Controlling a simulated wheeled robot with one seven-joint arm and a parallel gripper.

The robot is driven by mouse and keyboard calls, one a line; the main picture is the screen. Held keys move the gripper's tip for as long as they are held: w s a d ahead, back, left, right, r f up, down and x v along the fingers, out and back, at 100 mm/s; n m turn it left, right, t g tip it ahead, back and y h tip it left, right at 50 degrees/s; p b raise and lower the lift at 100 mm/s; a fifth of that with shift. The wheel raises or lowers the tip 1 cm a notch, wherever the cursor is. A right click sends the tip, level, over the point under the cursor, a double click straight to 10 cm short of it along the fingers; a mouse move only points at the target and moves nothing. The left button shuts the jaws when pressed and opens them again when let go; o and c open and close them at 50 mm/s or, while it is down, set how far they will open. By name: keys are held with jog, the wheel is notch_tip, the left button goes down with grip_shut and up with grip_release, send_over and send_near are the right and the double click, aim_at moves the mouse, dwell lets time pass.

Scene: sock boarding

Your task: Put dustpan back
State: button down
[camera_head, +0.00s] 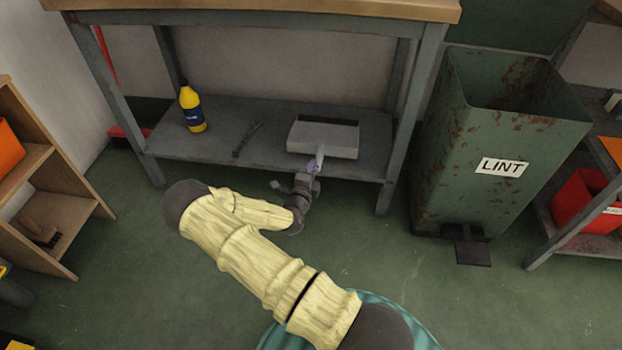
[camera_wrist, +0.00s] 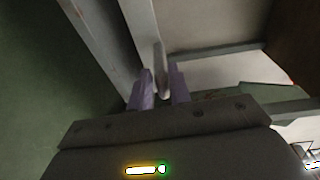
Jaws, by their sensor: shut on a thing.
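The grey dustpan (camera_head: 325,138) is at the lower shelf (camera_head: 238,148) of the workbench, near the shelf's front edge. My gripper (camera_head: 314,166) is at the front of the shelf and shut on the dustpan's handle. In the wrist view my gripper's purple-grey fingers (camera_wrist: 160,90) close on the light grey handle (camera_wrist: 159,62) from both sides. I cannot tell whether the dustpan rests on the shelf or is held just above it.
A yellow bottle with a blue label (camera_head: 191,110) and a dark tool (camera_head: 247,139) are on the shelf left of the dustpan. A bench leg (camera_head: 410,120) stands to the right, with a rusty green LINT bin (camera_head: 470,140) beyond. A wooden shelf unit (camera_head: 60,212) stands at left.

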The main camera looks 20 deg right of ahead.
notch_tip(320, 180, down, 4)
jog(key=b, duration=0.2)
jog(key=shift+a+r+b, duration=0.1)
jog(key=shift+r+b, duration=0.05)
jog(key=shift+b, duration=0.25)
jog(key=shift+w, duration=0.1)
jog(key=c, duration=1.3)
grip_release()
